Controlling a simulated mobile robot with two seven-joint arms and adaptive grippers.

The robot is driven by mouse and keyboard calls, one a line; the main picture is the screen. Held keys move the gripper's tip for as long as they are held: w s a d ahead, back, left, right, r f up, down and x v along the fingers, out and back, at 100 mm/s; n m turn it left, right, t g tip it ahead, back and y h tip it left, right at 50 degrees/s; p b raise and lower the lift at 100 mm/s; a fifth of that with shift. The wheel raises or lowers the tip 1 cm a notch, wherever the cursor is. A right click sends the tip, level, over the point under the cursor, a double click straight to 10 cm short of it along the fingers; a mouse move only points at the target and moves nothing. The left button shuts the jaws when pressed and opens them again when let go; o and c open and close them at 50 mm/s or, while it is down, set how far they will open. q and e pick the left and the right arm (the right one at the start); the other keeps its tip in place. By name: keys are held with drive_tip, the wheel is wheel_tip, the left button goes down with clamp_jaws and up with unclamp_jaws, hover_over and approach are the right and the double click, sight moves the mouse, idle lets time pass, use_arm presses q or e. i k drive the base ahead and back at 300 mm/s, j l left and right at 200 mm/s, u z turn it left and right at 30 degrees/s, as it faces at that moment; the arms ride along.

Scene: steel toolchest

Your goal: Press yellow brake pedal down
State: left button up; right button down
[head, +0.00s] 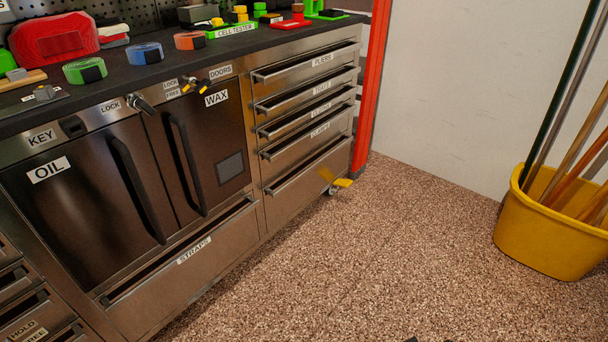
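The yellow brake pedal (342,184) is small and sticks out at the caster (333,191) under the right end of the steel toolchest (287,205), just above the speckled floor. It looks raised and about level, but it is too small to tell its exact tilt. Nothing is touching it. Neither of my grippers can be made out. Only small dark bits show at the bottom edge, and I cannot tell what they are.
Open floor (330,270) lies in front of the chest and pedal. A red post (374,85) stands behind the pedal beside a white wall (450,80). A yellow bucket (545,235) with several long handles stands at the right. Drawer handles protrude above.

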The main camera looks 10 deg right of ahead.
sight(342, 182)
drive_tip(key=z, duration=0.7)
drive_tip(key=i+l, duration=0.25)
drive_tip(key=i, duration=0.25)
drive_tip(key=i+l+u, duration=0.1)
drive_tip(key=i+l, duration=0.2)
drive_tip(key=i, duration=0.2)
drive_tip(key=i+l, duration=0.3)
drive_tip(key=i, duration=0.2)
drive_tip(key=j+u, duration=0.05)
